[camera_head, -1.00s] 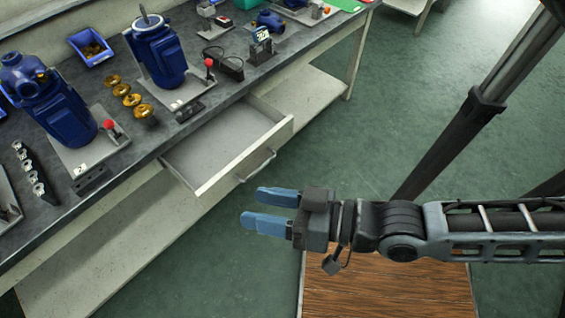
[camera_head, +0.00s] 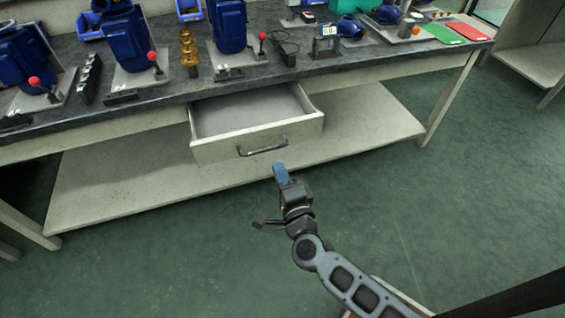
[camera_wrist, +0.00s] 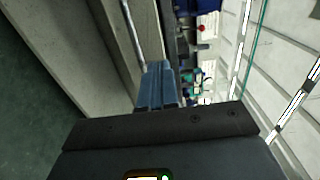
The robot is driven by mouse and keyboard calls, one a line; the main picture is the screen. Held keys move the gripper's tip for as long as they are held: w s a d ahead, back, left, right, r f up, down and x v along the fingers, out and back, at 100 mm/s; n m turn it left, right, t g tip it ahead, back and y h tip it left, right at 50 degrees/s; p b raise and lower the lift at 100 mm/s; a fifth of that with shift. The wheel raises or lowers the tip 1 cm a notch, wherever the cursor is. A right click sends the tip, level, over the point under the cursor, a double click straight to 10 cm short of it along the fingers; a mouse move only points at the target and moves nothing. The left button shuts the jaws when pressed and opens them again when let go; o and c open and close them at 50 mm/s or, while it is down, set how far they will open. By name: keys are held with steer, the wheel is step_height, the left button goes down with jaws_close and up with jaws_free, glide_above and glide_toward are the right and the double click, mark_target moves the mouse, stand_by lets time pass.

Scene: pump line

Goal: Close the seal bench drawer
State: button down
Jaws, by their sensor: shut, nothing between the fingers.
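The seal bench drawer (camera_head: 225,148) is pulled out from under the bench top, and its inside looks empty. Its dark bar handle (camera_head: 262,147) is on the front panel. My gripper (camera_head: 279,168) is shut and empty, with its blue fingers just in front of the drawer front, a little right of and below the handle in the head view. In the wrist view the blue fingers (camera_wrist: 157,72) are together, and the handle (camera_wrist: 132,32) shows as a bar just beyond them to the left. I cannot tell whether the fingertips touch the drawer.
The bench top (camera_head: 180,93) carries blue pumps (camera_head: 228,25), brass parts (camera_head: 188,50), red-knobbed fixtures and a green mat (camera_head: 442,34) beside a red mat (camera_head: 469,31). A lower shelf (camera_head: 130,180) runs under the drawer. The green floor (camera_head: 190,250) in front is clear.

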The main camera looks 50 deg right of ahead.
mark_target(262, 130)
steer(key=x, duration=1.3)
steer(key=shift+b, duration=0.35)
steer(key=b+x, duration=0.6)
steer(key=x, duration=1.1)
steer(key=shift+f, duration=0.1)
steer(key=shift+w+d, duration=0.35)
steer(key=shift+w, duration=0.1)
steer(key=shift+s, duration=0.1)
